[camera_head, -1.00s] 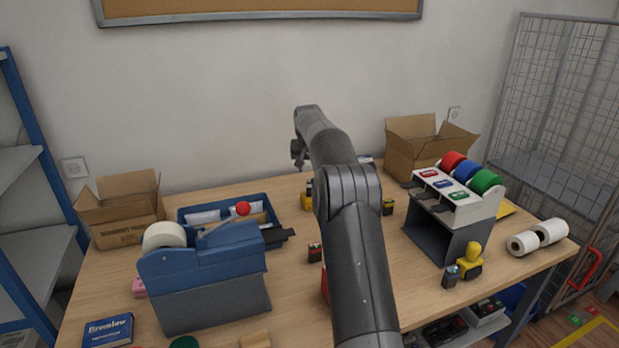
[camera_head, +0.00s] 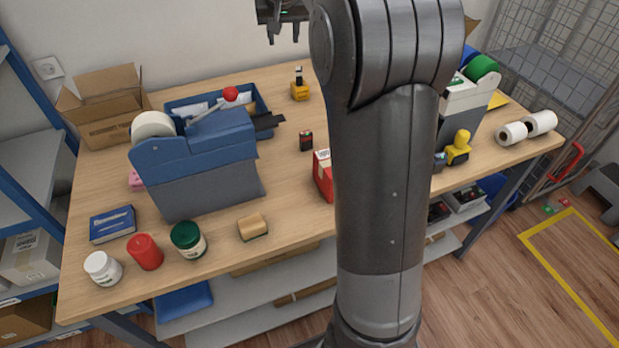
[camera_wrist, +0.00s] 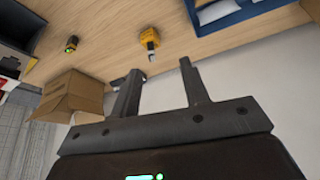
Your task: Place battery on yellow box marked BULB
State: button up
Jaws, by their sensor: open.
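My gripper (camera_head: 284,34) is at the top edge of the head view, above the table's back, open and empty. In the wrist view its two fingers (camera_wrist: 160,92) stand apart with nothing between them. A small black battery-like block with a red top (camera_head: 306,141) stands mid-table. A dark block with a yellow-green band (camera_wrist: 72,44) shows in the wrist view; my arm hides it in the head view. A small yellow block with a dark, pale-tipped part on it (camera_head: 299,86) stands at the back, also in the wrist view (camera_wrist: 150,37). No BULB lettering is readable.
A blue tape dispenser (camera_head: 195,165) and blue tray (camera_head: 263,103) stand left of centre. A red-and-white box (camera_head: 323,176) stands beside my arm. Open cartons (camera_head: 105,130) (camera_wrist: 68,97) stand at the back. A yellow-knobbed stamp (camera_head: 459,148) is right. Jars line the front left.

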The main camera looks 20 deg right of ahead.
jog(key=s+a+n, duration=0.1)
jog(key=s+a, duration=0.2)
jog(key=s, duration=0.8)
jog(key=s+a+n, duration=0.1)
jog(key=s+a, duration=0.2)
jog(key=s, duration=0.7)
jog(key=s+a+f, duration=0.1)
jog(key=s+f, duration=0.1)
jog(key=s, duration=0.3)
jog(key=s+a+f+y, duration=0.1)
jog(key=s+f, duration=0.2)
jog(key=s, duration=0.3)
jog(key=s+a+f+t, duration=0.1)
jog(key=s+f, duration=0.2)
jog(key=s, duration=0.3)
jog(key=shift+s+f+n, duration=0.15)
jog(key=shift+s+n, duration=0.1)
jog(key=shift+n, duration=0.15)
